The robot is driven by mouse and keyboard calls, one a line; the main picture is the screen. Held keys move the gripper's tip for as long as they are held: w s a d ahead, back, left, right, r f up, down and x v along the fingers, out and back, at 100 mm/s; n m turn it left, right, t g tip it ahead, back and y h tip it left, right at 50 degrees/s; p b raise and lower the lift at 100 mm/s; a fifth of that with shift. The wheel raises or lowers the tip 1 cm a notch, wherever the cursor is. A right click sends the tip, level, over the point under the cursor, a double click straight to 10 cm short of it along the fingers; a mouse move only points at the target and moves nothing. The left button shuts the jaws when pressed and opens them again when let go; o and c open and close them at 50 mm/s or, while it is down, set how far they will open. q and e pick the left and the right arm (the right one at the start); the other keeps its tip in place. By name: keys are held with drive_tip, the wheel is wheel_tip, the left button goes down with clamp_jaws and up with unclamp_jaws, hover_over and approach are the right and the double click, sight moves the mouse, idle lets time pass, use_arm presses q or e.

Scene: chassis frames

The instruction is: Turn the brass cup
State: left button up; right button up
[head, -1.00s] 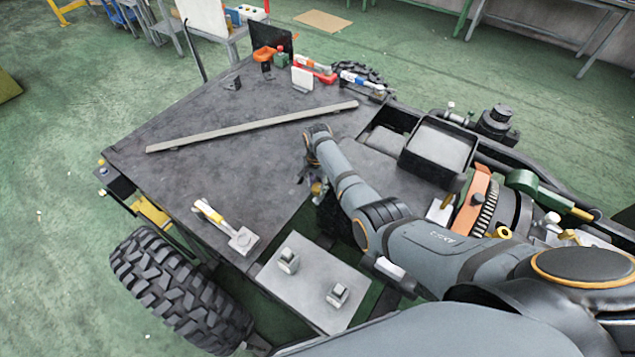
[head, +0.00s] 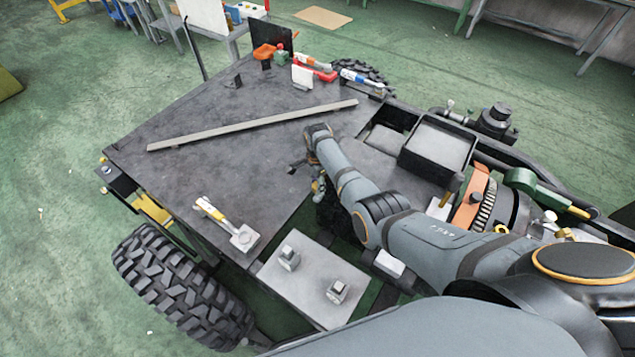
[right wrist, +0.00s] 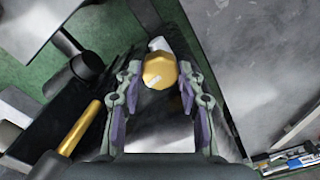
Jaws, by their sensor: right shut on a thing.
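The brass cup (right wrist: 159,72) shows in the right wrist view as a gold, faceted round piece with a small pale mark on its face. My right gripper (right wrist: 159,78) has a finger on each side of it and is shut on it. In the head view my right gripper (head: 317,182) hangs at the right edge of the dark deck, partly hidden by my own arm; the cup cannot be made out clearly there. My left gripper is not in view.
A long grey bar (head: 250,126) lies across the dark deck (head: 215,165). A yellow-handled clamp (head: 228,224) sits near its front edge. A grey plate with two blocks (head: 312,283) is in front. A black box (head: 438,145) stands to the right.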

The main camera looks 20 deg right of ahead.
drive_tip(key=o, duration=1.2)
drive_tip(key=shift+r, duration=0.1)
